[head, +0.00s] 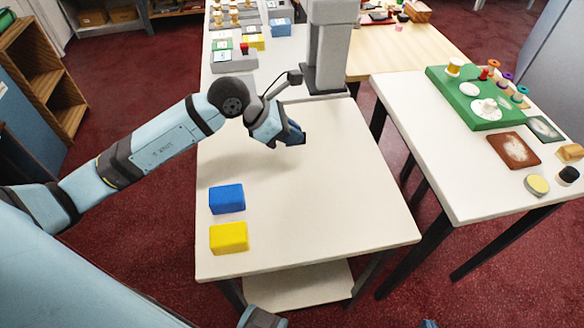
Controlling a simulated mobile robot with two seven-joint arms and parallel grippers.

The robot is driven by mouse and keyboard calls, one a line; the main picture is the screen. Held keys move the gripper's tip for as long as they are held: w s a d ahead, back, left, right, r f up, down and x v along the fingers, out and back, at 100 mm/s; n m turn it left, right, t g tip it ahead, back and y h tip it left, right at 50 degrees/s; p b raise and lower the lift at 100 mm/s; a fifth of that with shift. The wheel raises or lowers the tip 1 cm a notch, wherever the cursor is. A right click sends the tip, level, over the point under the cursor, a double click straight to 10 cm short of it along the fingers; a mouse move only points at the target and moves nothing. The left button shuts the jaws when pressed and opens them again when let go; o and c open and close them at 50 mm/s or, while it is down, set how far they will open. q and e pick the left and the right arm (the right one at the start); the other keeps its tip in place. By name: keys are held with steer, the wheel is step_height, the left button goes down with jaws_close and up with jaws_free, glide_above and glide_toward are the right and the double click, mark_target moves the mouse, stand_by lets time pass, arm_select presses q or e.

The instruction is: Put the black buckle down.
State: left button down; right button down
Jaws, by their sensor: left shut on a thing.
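My left gripper (299,137) is above the white table (330,205), towards its back half. It is shut on a small dark thing at its fingertips. This fits the black buckle, but it is too small and too covered by the fingers to make out its shape. I cannot tell the height of the gripper above the table top. My right gripper is not clearly in view.
A blue block (227,198) and a yellow block (229,238) lie at the table's left front. A grey column (327,45) stands at the back. The middle and right are clear. A side table (445,165) holds a green board (472,110) with spools.

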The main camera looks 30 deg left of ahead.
arm_select(q)
step_height(320, 180, down, 12)
steer(key=shift+r+b, duration=0.2)
steer(key=shift+b, duration=0.15)
steer(key=shift+f, duration=0.15)
steer(key=c, duration=1.2)
jaws_free()
